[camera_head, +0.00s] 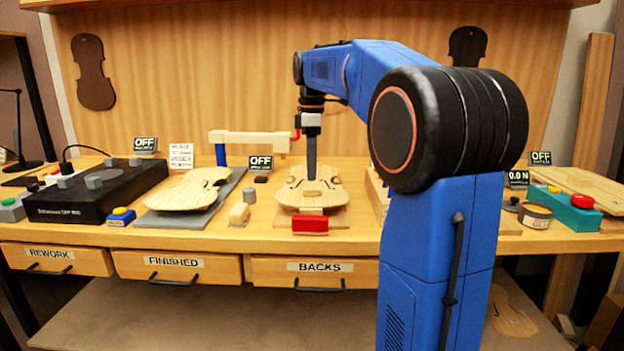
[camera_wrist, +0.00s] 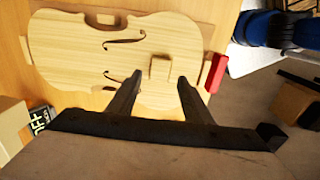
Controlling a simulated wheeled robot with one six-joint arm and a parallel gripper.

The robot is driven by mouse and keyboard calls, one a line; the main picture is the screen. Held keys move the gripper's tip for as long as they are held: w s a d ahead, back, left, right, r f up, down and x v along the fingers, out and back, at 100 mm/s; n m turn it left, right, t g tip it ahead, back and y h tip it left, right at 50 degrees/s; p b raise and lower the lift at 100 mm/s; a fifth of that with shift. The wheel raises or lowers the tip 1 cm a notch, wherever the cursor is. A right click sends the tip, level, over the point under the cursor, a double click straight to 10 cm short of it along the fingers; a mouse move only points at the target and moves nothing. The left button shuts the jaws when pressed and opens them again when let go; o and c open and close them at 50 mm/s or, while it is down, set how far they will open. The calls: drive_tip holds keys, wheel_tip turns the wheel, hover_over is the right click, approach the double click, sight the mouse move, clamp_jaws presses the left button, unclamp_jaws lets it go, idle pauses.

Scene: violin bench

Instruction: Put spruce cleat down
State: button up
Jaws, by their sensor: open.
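The spruce cleat (camera_wrist: 160,68) is a small pale block resting on the violin plate (camera_wrist: 75,50), beside one of its f-holes. In the head view the cleat (camera_head: 312,193) lies low on the plate (camera_head: 290,197). My gripper (camera_wrist: 159,80) is open, with its two fingertips apart and the cleat between and just beyond them in the wrist view. In the head view my gripper (camera_head: 311,177) points straight down over the plate. I cannot tell whether the fingers touch the cleat.
A red block (camera_head: 310,224) sits at the plate's near end. A small pale block (camera_head: 239,214) stands to the left. A second violin plate (camera_head: 185,192) lies on a grey board further left. A wooden bar with a blue post (camera_head: 221,155) stands behind.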

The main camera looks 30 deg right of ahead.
sight(312, 188)
wheel_tip(312, 188, up, 7)
drive_tip(key=shift+r, duration=0.15)
drive_tip(key=s+a+f+m+t, duration=0.1)
drive_tip(key=s+a+f+m, duration=0.2)
drive_tip(key=s+a+f, duration=0.4)
drive_tip(key=s+a+f+m+t, duration=0.1)
drive_tip(key=s+a+f+m, duration=0.25)
drive_tip(key=s, duration=0.55)
drive_tip(key=s+a+f+m+t, duration=0.1)
drive_tip(key=s+a+f+m, duration=0.1)
drive_tip(key=s+f, duration=0.5)
drive_tip(key=s+a+f+m+t, duration=0.1)
drive_tip(key=s+a+f+m, duration=0.1)
drive_tip(key=s+f, duration=0.5)
wheel_tip(312, 188, down, 5)
drive_tip(key=shift+s+a+r+m+t, duration=0.15)
drive_tip(key=shift+a+m+t, duration=0.25)
drive_tip(key=shift+a, duration=0.25)
